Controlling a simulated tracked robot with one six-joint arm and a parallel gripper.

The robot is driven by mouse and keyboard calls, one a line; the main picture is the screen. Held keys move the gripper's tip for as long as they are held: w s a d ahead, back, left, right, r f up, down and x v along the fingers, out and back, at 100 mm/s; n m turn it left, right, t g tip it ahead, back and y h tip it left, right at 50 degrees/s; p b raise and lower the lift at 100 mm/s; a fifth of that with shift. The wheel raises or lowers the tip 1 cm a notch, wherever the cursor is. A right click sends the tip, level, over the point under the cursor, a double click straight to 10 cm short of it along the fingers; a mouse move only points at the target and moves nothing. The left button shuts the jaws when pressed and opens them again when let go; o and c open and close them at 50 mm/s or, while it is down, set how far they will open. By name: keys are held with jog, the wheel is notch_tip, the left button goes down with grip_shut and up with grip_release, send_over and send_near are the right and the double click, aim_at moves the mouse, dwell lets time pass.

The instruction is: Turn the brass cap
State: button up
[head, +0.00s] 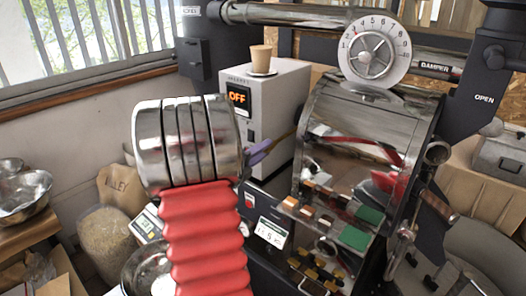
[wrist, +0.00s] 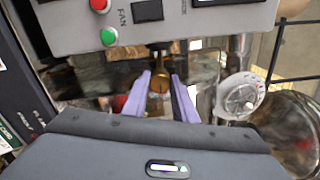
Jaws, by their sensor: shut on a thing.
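The brass cap (wrist: 158,82) is a small round golden knob in the middle of the wrist view, just below the grey control panel. The purple fingers of my gripper (wrist: 161,88) stand on its left and right sides, shut on it. In the head view my gripper (head: 261,150) shows as purple fingertips beside my silver wrist, reaching toward the roasting machine (head: 350,122). The cap is hidden in the head view.
The control panel (wrist: 205,22) has a red button (wrist: 101,5), a green button (wrist: 108,37) and a FAN label. A white dial (wrist: 240,97) is on the right. A grey box (head: 285,95) with an OFF display carries a cup (head: 261,59). Metal bowls (head: 24,194) stand left.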

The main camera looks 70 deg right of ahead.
jog(key=shift+s+a+f, duration=0.1)
jog(key=shift+s+f, duration=0.05)
jog(key=shift+f, duration=0.15)
jog(key=o, duration=0.8)
jog(key=shift+c, duration=0.2)
jog(key=shift+o, duration=1.4)
jog(key=shift+r, duration=0.15)
jog(key=v, duration=1.3)
jog(key=shift+w+a, duration=0.25)
